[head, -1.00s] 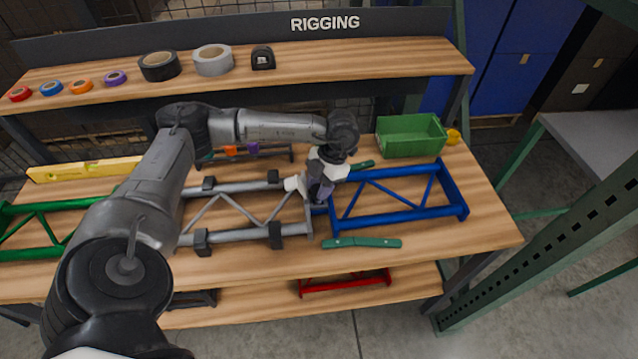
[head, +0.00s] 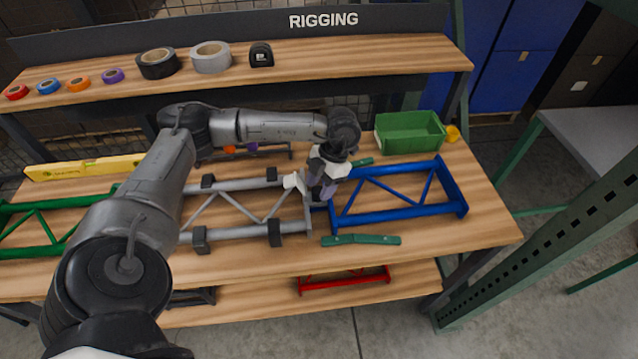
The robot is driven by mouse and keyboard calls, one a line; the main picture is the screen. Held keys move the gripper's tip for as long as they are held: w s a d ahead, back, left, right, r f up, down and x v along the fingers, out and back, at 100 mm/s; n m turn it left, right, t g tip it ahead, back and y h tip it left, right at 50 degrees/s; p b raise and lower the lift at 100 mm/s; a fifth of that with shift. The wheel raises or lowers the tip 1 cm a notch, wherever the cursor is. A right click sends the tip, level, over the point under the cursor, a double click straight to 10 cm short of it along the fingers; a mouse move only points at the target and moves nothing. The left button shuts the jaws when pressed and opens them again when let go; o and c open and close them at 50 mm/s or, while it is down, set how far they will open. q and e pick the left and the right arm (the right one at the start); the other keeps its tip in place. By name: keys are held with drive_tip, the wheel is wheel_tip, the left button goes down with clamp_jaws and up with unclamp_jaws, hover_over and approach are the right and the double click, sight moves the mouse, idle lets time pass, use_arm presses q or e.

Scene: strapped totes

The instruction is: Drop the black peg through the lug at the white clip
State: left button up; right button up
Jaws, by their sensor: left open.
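My left gripper (head: 317,193) is open, pointing down above the joint where the grey truss (head: 240,184) meets the blue truss (head: 400,213). A small white piece (head: 292,181), possibly the white clip, shows just left of the gripper at the end of the grey truss. The lug and the black peg cannot be made out; the gripper and wrist cover the joint. My right gripper is not in view.
Green flat bars lie before (head: 360,240) and behind the blue truss. A green bin (head: 410,134) stands at the back right. A green truss (head: 38,226) and a yellow level (head: 85,168) are at left. Black blocks support the grey truss. Tape rolls sit on the upper shelf.

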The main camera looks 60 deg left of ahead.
use_arm(q)
drive_tip(key=p+v, duration=0.4)
drive_tip(key=v, duration=0.9)
drive_tip(key=shift+a+r, duration=0.3)
drive_tip(key=shift+r, duration=0.1)
